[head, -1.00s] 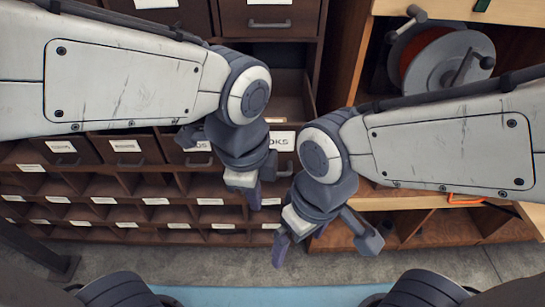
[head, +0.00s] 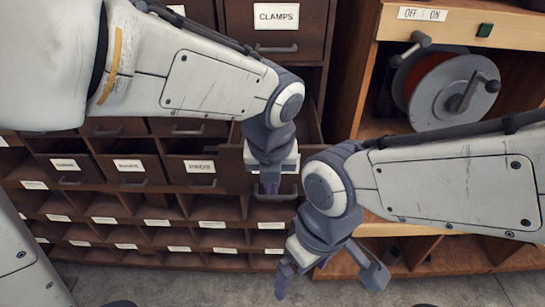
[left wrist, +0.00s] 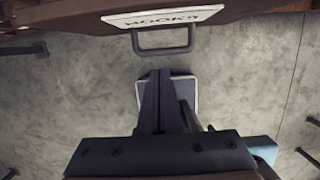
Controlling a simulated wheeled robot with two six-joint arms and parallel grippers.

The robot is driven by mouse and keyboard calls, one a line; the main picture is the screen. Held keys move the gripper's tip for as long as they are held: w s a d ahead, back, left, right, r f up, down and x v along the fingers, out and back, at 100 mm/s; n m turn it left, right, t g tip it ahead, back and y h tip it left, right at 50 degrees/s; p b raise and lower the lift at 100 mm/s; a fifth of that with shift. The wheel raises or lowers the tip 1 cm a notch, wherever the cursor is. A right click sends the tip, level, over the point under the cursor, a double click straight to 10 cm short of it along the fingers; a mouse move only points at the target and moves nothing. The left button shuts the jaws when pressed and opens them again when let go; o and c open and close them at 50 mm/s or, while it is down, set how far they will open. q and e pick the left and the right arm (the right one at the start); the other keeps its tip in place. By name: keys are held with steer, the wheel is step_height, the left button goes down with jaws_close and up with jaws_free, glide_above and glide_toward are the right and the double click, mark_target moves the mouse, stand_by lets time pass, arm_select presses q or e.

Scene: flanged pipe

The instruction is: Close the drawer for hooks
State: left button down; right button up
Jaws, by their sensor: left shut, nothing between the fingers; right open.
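The hooks drawer (head: 234,172) stands pulled out of the dark wooden cabinet in the head view, with part of its inside showing behind my left gripper. Its label is mostly covered there. In the left wrist view the drawer front (left wrist: 60,28) shows upside down, with a white HOOKS label (left wrist: 163,17) and a grey handle (left wrist: 162,42). My left gripper (head: 270,185) is shut and empty in front of the drawer. Its closed fingers (left wrist: 158,80) point toward the handle with a small visible gap. My right gripper (head: 328,278) is open and empty, lower and to the right.
A CLAMPS drawer (head: 275,25) is above, and several labelled drawers (head: 130,172) lie to the left. Open cubbies (head: 170,210) fill the lower cabinet. A cable reel (head: 455,90) sits in a wooden bench at the right. Grey floor (head: 190,285) is clear below.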

arm_select(q)
steer(key=w+f, duration=0.1)
steer(key=f, duration=0.1)
steer(key=w+f+p, duration=0.1)
steer(key=w, duration=0.1)
steer(key=shift+w+f, duration=0.2)
steer(key=shift+f, duration=0.2)
steer(key=shift+w+p, duration=0.3)
steer(key=shift+w, duration=0.5)
